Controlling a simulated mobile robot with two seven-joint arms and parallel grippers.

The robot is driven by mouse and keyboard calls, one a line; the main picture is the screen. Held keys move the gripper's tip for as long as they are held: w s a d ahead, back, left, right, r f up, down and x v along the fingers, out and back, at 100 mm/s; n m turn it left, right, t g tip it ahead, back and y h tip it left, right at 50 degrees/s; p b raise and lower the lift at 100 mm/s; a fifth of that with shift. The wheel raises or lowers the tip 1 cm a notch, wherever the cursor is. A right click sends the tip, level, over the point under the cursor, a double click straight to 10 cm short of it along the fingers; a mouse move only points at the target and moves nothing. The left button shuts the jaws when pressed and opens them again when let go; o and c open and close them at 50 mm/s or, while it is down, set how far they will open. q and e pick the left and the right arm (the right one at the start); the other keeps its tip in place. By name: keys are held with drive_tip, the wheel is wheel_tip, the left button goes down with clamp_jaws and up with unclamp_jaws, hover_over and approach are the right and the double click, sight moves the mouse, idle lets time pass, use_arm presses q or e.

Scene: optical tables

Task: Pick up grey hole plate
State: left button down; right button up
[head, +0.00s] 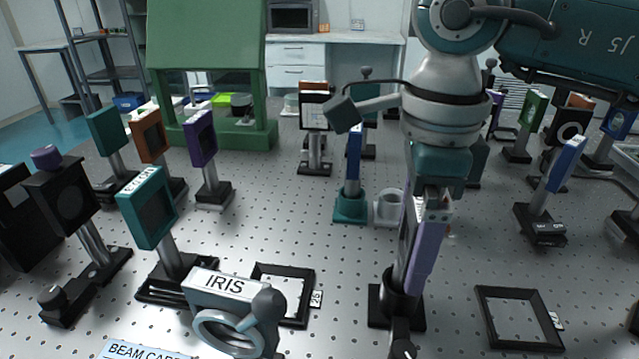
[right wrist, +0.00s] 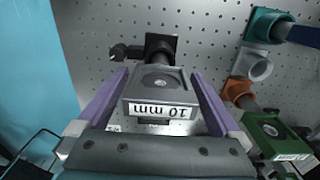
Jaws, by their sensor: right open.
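The grey hole plate (right wrist: 160,82), marked "10 mm", has a round dark hole and stands on a dark post mount (right wrist: 160,44). In the right wrist view it lies between the two purple fingers of my right gripper (right wrist: 158,92). The fingers are apart, with a narrow gap showing on each side. In the head view my right gripper (head: 413,265) reaches down over the post's black base (head: 397,308), and its purple finger and wrist hide most of the plate. My left gripper is not in view.
The grey IRIS mount (head: 232,290) stands at front centre, with black square frames left (head: 310,298) and right (head: 492,315) of the plate's base. A blue plate on a teal base (head: 350,206) and a white ring holder (head: 389,208) stand behind. A green housing (head: 262,138) is further back.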

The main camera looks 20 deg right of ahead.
drive_tip(key=shift+f, duration=0.35)
drive_tip(key=shift+c, duration=0.4)
drive_tip(key=c, duration=1.4)
drive_tip(key=shift+r, duration=0.1)
